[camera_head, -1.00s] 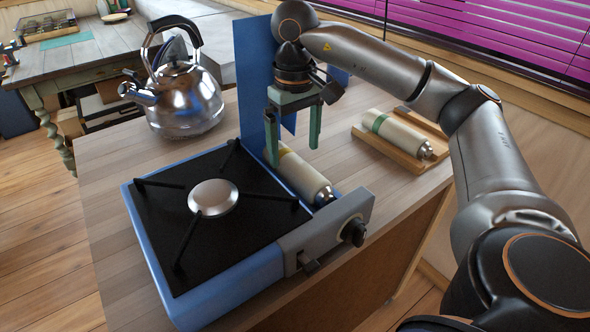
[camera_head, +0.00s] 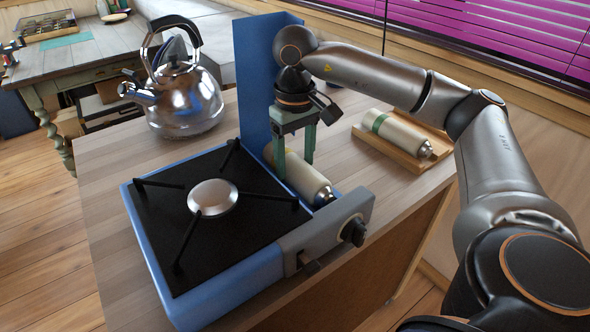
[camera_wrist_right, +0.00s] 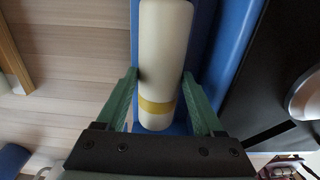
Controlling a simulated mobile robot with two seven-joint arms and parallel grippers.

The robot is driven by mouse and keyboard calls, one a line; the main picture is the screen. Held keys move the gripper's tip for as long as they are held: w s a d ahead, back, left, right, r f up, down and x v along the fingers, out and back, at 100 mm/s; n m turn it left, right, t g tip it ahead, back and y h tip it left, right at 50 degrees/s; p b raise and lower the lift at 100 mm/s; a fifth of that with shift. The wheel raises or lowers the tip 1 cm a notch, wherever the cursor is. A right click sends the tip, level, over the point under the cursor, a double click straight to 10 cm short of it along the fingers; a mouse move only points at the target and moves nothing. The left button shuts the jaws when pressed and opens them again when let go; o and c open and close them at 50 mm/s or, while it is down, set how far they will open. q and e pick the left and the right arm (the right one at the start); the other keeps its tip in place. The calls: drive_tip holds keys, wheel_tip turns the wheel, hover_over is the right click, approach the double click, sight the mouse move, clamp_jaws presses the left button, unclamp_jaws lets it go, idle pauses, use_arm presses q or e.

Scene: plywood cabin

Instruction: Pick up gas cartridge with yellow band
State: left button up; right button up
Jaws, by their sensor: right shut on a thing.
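The gas cartridge with the yellow band (camera_head: 306,178) is cream-coloured and lies on its side in the blue bay at the right of the stove (camera_head: 205,285). My left gripper is not in view.
A second cream cartridge with a green band (camera_head: 400,132) lies on a wooden tray (camera_head: 375,149) to the right. A steel kettle (camera_head: 180,100) stands behind the stove. The blue lid panel (camera_head: 256,75) rises close beside my right gripper.

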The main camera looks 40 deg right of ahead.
drive_tip(key=c, duration=0.6)
drive_tip(key=shift+r, duration=0.1)
